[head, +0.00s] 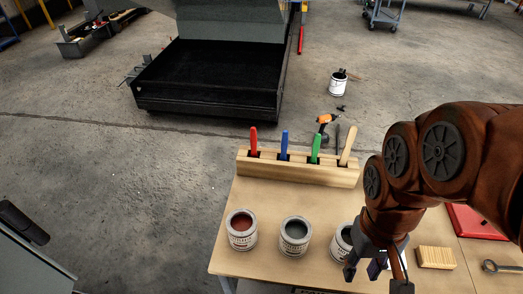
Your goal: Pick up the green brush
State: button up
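The green brush (316,146) stands upright in a slot of a wooden holder (300,174) at the back of the table, handle up. In the same holder are a red-handled brush (253,141) and a blue-handled brush (284,142) to its left, and a plain wooden-handled one (348,143) to its right. The lower parts of the brushes are hidden in the holder. My gripper (374,273) is in front and to the right of the holder, apart from the green brush, over the rightmost paint can. Its fingers are spread and I see nothing between them.
Paint cans stand along the front: reddish (242,229), dark grey (295,237), and one (343,243) partly hidden by my gripper. A wooden block (435,257), a wrench (500,267) and a red case (474,221) lie right. Bare tabletop (265,200) shows between holder and cans.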

aim_at(316, 145)
jog(key=u, duration=2.9)
jog(key=k, duration=1.1)
jog(key=z, duration=0.3)
